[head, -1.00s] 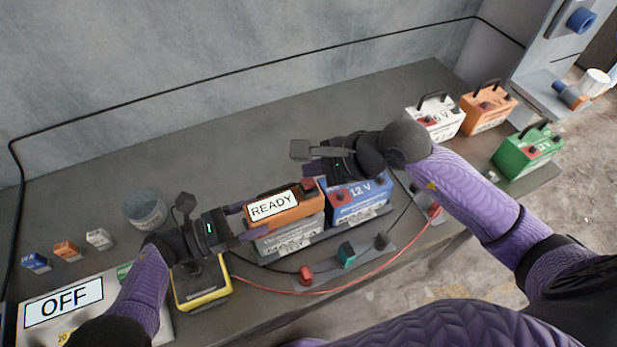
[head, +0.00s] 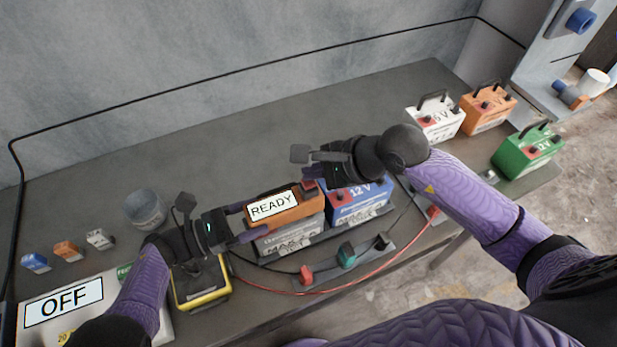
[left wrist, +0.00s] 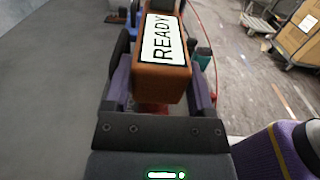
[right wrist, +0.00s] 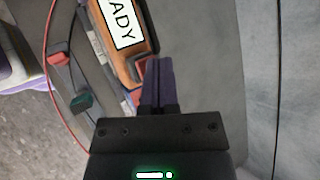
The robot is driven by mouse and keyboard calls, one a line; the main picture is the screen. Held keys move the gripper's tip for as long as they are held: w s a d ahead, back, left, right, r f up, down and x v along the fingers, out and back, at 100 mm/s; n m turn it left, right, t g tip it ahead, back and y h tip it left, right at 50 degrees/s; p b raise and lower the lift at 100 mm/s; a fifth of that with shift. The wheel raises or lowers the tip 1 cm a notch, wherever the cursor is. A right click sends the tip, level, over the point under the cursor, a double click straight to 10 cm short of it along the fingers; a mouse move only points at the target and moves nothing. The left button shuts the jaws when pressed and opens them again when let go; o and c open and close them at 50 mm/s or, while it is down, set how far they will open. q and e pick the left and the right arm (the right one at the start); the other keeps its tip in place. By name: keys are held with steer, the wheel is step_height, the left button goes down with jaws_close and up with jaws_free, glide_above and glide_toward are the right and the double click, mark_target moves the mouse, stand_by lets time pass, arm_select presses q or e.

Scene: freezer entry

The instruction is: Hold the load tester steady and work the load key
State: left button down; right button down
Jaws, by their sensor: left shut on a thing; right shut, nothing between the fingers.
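The load tester (head: 290,216) is an orange box with a display reading READY. It sits on top of a grey battery (head: 290,238). A dark red key (head: 308,186) stands at its right end. My left gripper (head: 240,222) is shut on the tester's left end; the left wrist view shows the orange body (left wrist: 160,80) between its fingers. My right gripper (head: 314,171) is shut and empty, just behind the key, above the blue 12 V battery (head: 362,205). In the right wrist view its fingertips (right wrist: 157,66) are beside the tester's end (right wrist: 133,69); contact cannot be told.
Red (head: 305,274), teal (head: 346,254) and black (head: 383,241) pieces sit on a front strip with cables. A box reading OFF (head: 65,300), a yellow-edged device (head: 203,288) and a grey cup (head: 145,209) are left. Several batteries (head: 433,118) stand right. The bench's back is clear.

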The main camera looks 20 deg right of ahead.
mark_target(313, 182)
steer(key=shift+f, duration=0.45)
stand_by(0.7)
steer(key=shift+r, duration=0.9)
steer(key=shift+r, duration=0.1)
steer(key=shift+r, duration=2.4)
arm_select(q)
jaws_free()
